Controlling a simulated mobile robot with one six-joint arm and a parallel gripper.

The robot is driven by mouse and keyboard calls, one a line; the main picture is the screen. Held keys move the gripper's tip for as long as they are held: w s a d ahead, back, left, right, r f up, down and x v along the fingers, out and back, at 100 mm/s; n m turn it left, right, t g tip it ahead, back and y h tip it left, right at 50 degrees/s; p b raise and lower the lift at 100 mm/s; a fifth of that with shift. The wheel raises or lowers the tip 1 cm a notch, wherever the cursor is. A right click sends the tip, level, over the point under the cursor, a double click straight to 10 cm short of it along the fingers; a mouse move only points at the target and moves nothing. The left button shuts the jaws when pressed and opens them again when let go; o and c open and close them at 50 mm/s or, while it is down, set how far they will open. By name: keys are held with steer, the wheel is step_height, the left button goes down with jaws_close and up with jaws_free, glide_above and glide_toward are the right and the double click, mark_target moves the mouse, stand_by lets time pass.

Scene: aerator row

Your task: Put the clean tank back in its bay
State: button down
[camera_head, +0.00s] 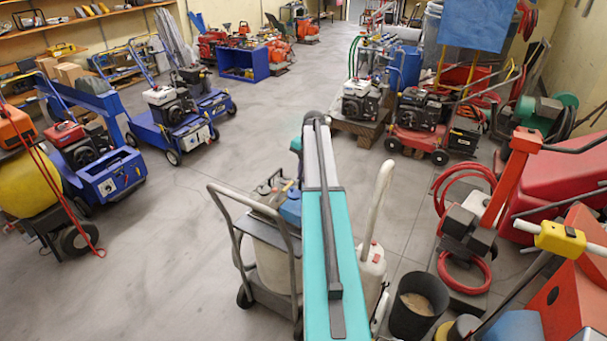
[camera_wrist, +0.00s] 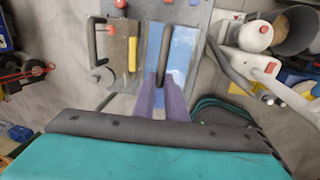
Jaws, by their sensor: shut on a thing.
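In the wrist view, the purple fingers of my gripper (camera_wrist: 165,92) are shut on the dark handle of a blue tank (camera_wrist: 184,50), which I take to be the clean tank. Its blue top also shows in the head view (camera_head: 291,207), partly behind my teal arm. A grey-brown tank (camera_wrist: 118,50) with a dark handle and a yellow part sits close at its left. Both are within the cart with a grey push handle (camera_head: 238,225). I cannot tell whether the blue tank is seated in a bay or raised. My gripper is hidden in the head view.
A white canister (camera_head: 371,268) with a red cap stands right of my arm. A black bucket (camera_head: 418,305) and a red hose machine (camera_head: 465,220) stand further right. Blue machines (camera_head: 105,175) line the left. The floor (camera_head: 160,260) left of the cart is clear.

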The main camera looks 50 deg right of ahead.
steer(key=shift+f+b, duration=0.35)
steer(key=shift+f, duration=0.85)
steer(key=shift+s+d+b, duration=0.1)
steer(key=shift+b, duration=0.25)
stand_by(1.6)
steer(key=shift+f+b, duration=0.6)
steer(key=shift+f, duration=0.3)
stand_by(1.0)
steer(key=c, duration=1.7)
jaws_free()
steer(key=shift+s, duration=0.1)
steer(key=shift+f, duration=0.2)
steer(key=shift+s+d+r+b, duration=0.1)
steer(key=shift+s+r+b, duration=0.5)
steer(key=shift+r, duration=1.7)
steer(key=shift+s+d+r+b, duration=0.15)
steer(key=shift+r+b, duration=0.75)
steer(key=shift+r, duration=1.45)
steer(key=shift+s+d+r+b, duration=0.1)
steer(key=shift+s+r+b, duration=0.5)
steer(key=shift+r, duration=1.7)
steer(key=shift+w, duration=0.15)
